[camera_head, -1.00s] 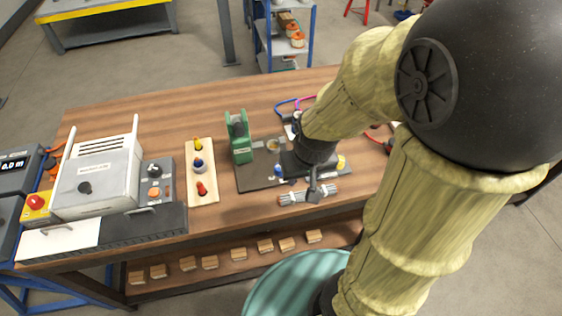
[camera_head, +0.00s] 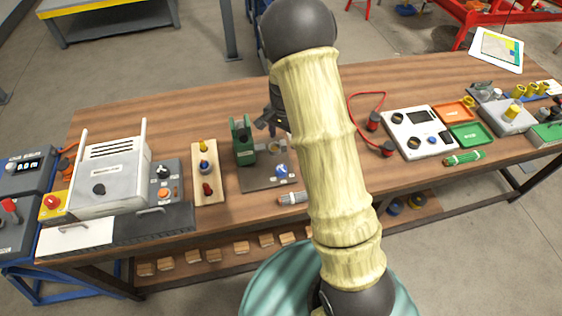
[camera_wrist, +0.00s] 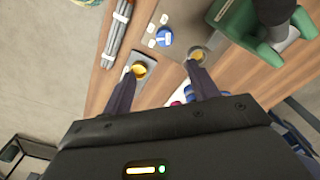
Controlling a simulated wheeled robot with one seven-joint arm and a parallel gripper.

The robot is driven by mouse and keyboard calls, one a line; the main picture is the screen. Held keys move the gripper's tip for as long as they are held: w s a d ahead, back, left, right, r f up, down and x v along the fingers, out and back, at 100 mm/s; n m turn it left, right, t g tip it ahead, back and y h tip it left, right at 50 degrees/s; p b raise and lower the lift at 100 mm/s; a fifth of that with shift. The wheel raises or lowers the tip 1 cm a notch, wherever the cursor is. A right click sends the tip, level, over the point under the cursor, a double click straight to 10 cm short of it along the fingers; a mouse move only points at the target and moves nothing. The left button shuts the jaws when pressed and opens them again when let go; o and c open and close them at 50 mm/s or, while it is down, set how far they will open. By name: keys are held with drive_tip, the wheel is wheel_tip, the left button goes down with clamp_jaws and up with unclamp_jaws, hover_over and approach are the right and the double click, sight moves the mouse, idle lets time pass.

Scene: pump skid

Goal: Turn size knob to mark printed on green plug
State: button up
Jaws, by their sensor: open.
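A blue knob (camera_head: 281,170) with a white pointer sits on the dark plate (camera_head: 262,183) in front of the green tool (camera_head: 244,145). In the wrist view the blue knob (camera_wrist: 165,36) has small pale labels beside it, too small to read. My gripper (camera_head: 268,124) hangs above the back of the plate, beside the green tool, and touches nothing that I can see. In the wrist view its fingers (camera_wrist: 163,72) are apart and empty. I cannot make out a green plug for certain, nor a mark printed on one.
A board (camera_head: 207,187) with yellow, blue and red pieces stands left of the plate. A grey tube bundle (camera_head: 293,198) lies in front. A white meter (camera_head: 418,132) and red cable (camera_head: 352,110) are to the right, past my arm. Bare wood lies behind the board.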

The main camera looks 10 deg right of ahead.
sight(281, 168)
drive_tip(key=shift+w+a+f+m, duration=0.1)
drive_tip(key=shift+w+f+m, duration=0.5)
drive_tip(key=shift+w, duration=0.25)
wheel_tip(281, 168, down, 18)
drive_tip(key=p, duration=0.5)
drive_tip(key=shift+r, duration=0.25)
drive_tip(key=shift+a, duration=0.1)
drive_tip(key=shift+s, duration=0.1)
drive_tip(key=c, duration=1)
